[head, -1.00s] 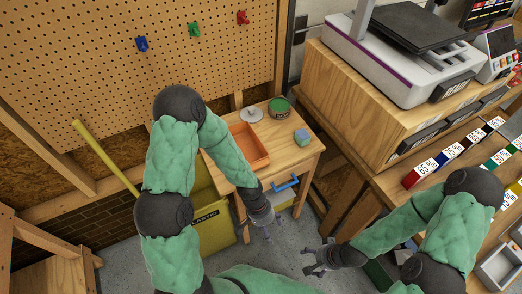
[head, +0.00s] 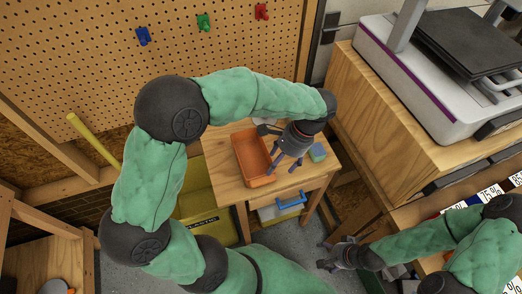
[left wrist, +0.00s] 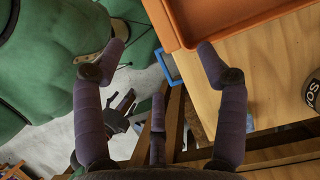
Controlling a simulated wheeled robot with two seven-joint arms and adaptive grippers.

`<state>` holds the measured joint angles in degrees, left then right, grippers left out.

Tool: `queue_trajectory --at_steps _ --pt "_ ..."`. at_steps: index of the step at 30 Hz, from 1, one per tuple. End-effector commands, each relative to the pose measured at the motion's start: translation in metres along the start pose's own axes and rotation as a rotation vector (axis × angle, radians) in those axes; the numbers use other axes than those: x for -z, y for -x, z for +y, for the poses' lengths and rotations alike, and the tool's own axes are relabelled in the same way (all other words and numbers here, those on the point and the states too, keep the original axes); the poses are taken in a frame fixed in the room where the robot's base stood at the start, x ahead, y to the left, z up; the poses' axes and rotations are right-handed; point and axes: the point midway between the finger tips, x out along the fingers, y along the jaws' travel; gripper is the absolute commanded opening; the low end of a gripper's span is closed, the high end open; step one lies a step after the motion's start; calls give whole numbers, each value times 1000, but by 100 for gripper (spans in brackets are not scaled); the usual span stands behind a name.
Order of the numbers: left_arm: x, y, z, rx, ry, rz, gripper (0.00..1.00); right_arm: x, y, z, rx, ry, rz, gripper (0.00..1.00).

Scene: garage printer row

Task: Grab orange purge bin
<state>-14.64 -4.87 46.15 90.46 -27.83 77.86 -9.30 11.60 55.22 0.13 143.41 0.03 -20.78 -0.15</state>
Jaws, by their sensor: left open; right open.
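The orange purge bin (head: 249,151) is a shallow open tray on the small wooden table. Its near corner and wall also show at the top of the left wrist view (left wrist: 205,22). My left gripper (head: 279,168) is open and empty, above the bin's right side in the head view and partly covering that edge. In the left wrist view its open fingers (left wrist: 160,55) lie below the bin's wall, with nothing between them. I cannot tell whether a finger touches the bin. My right gripper (head: 329,255) is open and empty, low to the right of the table.
A blue handle (head: 291,202) sticks out at the table's front. A yellow bin (head: 196,190) stands left of the table. A wooden printer bench (head: 375,110) stands close on the right.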

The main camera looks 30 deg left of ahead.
Motion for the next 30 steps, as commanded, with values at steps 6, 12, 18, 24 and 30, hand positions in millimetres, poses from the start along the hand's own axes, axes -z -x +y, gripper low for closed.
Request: queue_trajectory --at_steps 6,12,18,24,30 --pt "-2 -21 0 1 0 -6 73 0 -8 3 0 0 -1 80" --pt "-1 -50 0 0 1 -6 73 0 -17 6 0 0 -1 80" --pt "-2 -61 -1 1 1 -4 73 0 -21 8 0 0 -1 80" --pt "-4 -87 -3 0 2 -3 73 1 -36 13 0 0 -1 80" --pt "-5 -108 -3 0 0 -3 73 1 -43 15 0 0 -1 80"
